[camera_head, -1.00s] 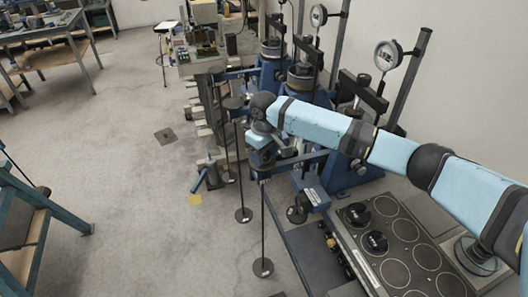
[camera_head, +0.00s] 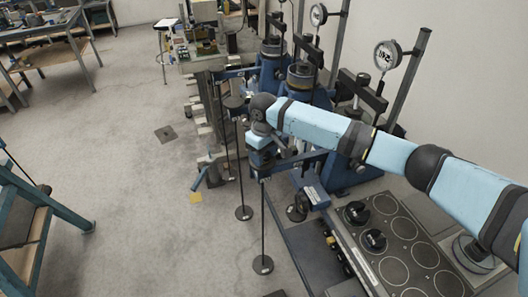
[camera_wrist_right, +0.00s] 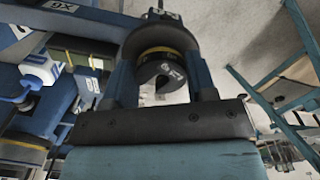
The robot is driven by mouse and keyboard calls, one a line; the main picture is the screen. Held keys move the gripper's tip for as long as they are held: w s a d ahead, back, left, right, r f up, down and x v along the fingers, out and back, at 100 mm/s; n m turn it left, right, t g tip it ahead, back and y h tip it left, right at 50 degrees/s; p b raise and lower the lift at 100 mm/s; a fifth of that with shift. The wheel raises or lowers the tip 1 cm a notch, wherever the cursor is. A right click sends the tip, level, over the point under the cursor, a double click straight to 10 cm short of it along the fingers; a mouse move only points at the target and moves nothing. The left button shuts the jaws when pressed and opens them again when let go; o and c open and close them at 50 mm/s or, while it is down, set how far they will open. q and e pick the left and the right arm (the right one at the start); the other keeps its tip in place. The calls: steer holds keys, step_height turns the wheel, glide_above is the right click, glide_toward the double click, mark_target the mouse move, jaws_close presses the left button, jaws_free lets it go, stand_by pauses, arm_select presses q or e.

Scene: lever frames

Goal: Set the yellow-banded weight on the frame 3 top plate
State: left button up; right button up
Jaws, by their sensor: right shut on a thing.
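My right gripper (camera_wrist_right: 161,85) is shut on the yellow-banded weight (camera_wrist_right: 160,66), a black slotted disc with a yellow band, between its two blue fingers. A larger dark round plate (camera_wrist_right: 150,35) shows right behind the weight; I cannot tell whether they touch. In the head view my right gripper (camera_head: 261,165) is at the upper end of the nearest hanging rod, beside the nearest blue lever frame (camera_head: 342,172). My forearm and wrist hide the weight and the plate there. My left gripper is not in view.
Several blue lever frames with dial gauges (camera_head: 388,55) stand along the wall. Black weights (camera_head: 374,240) sit on a grey tray (camera_head: 420,228) at the right.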

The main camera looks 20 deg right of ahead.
steer(key=shift+f, duration=0.1)
steer(key=o, duration=1)
step_height(320, 180, up, 3)
steer(key=p, duration=0.3)
steer(key=shift+f, duration=0.15)
steer(key=shift+r+p, duration=0.6)
steer(key=shift+r, duration=1.6)
